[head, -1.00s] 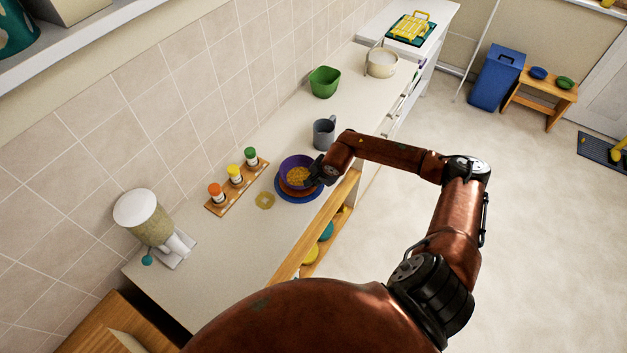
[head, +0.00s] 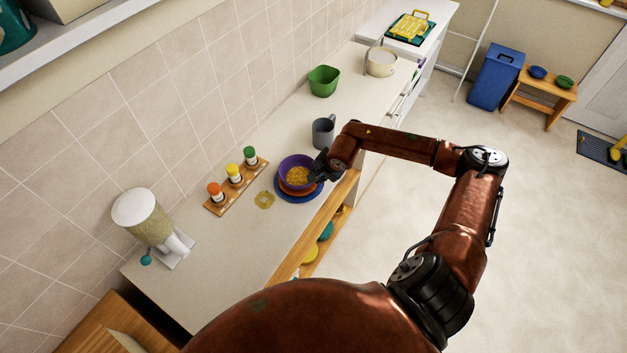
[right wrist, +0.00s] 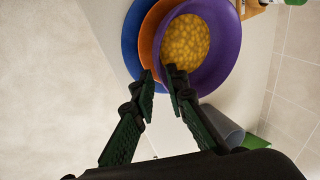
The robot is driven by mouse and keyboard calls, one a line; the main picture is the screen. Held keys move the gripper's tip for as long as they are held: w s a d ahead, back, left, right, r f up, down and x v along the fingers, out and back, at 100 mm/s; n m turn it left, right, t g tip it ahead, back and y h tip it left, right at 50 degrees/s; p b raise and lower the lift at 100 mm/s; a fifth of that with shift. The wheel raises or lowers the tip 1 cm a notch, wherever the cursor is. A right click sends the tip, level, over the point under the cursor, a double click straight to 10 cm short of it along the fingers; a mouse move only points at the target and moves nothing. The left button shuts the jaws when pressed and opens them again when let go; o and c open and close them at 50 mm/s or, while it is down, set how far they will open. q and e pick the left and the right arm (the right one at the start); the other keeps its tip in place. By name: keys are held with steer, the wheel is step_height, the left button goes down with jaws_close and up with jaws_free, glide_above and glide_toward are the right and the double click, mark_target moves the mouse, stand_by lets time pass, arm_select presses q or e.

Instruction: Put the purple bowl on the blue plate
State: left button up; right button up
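The purple bowl (head: 284,165), with yellow food inside, sits on an orange dish (head: 291,187), which rests on the blue plate (head: 313,197) on the counter. In the right wrist view the purple bowl (right wrist: 228,50), the orange dish (right wrist: 150,45) and the blue plate (right wrist: 131,40) overlap in the same stack. My right gripper (right wrist: 162,80) is open at the bowl's near rim, with one finger over the bowl's edge and the other over the orange dish. A gap shows between its fingers. In the head view my right gripper (head: 317,171) is beside the bowl's right side. My left gripper is not in view.
A grey mug (head: 323,132) stands close behind the bowl. A green container (head: 323,81) and a pot (head: 381,62) stand further back.

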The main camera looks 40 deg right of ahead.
steer(key=v, duration=0.6)
steer(key=shift+s+r+b, duration=0.25)
steer(key=shift+r+b, duration=0.05)
steer(key=shift+r, duration=0.05)
